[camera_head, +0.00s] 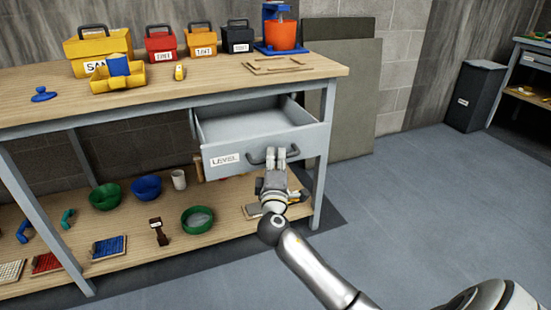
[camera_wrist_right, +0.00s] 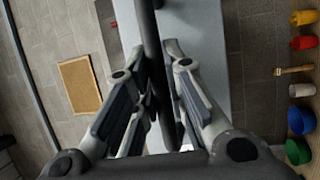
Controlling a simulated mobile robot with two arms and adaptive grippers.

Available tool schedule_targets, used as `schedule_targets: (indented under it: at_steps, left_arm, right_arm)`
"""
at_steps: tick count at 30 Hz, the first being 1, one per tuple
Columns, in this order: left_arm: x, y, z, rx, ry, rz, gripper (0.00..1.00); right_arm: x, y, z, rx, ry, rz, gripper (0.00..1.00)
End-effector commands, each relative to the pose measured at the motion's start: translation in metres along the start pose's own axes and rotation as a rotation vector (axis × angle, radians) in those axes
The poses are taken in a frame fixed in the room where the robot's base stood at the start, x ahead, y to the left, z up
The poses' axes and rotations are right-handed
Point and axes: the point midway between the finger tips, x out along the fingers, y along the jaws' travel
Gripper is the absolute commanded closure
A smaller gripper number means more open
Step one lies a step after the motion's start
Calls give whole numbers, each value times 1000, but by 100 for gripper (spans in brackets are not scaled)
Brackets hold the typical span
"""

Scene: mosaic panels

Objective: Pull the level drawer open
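The level drawer (camera_head: 305,142) is a grey drawer under the right part of the workbench, with a white "LEVEL" label (camera_head: 225,160) on its front. It is pulled out, and its visible inside looks empty. Its dark bar handle (camera_head: 256,160) runs between the fingers of my right gripper (camera_head: 276,155). In the right wrist view the handle (camera_wrist_right: 151,45) passes between the two fingers of the gripper (camera_wrist_right: 160,55), which are closed in on it near their tips. My left gripper is in neither view.
The wooden workbench top (camera_head: 200,88) holds several toolboxes and an orange bucket (camera_head: 281,35). A lower shelf (camera_head: 150,245) holds bowls, a cup and brushes. A grey table leg (camera_head: 323,165) stands right of the drawer. Open floor (camera_head: 430,200) lies to the right; a dark bin (camera_head: 474,95) stands behind.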

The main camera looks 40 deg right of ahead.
Motion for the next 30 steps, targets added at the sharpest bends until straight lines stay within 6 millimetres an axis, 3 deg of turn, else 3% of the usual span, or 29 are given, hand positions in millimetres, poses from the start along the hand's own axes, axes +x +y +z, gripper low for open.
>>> schedule_targets:
  at_steps: [1, 4, 16, 30]
  left_arm:
    - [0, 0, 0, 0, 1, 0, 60]
    - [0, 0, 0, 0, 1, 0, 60]
    - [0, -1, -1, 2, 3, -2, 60]
    - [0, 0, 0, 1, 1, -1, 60]
  right_arm:
    - [0, 0, 0, 0, 0, -1, 78]
    - [0, 0, 0, 0, 0, 0, 66]
    - [-7, -1, -1, 0, 1, -1, 66]
    - [-97, -1, 0, 1, 0, -4, 66]
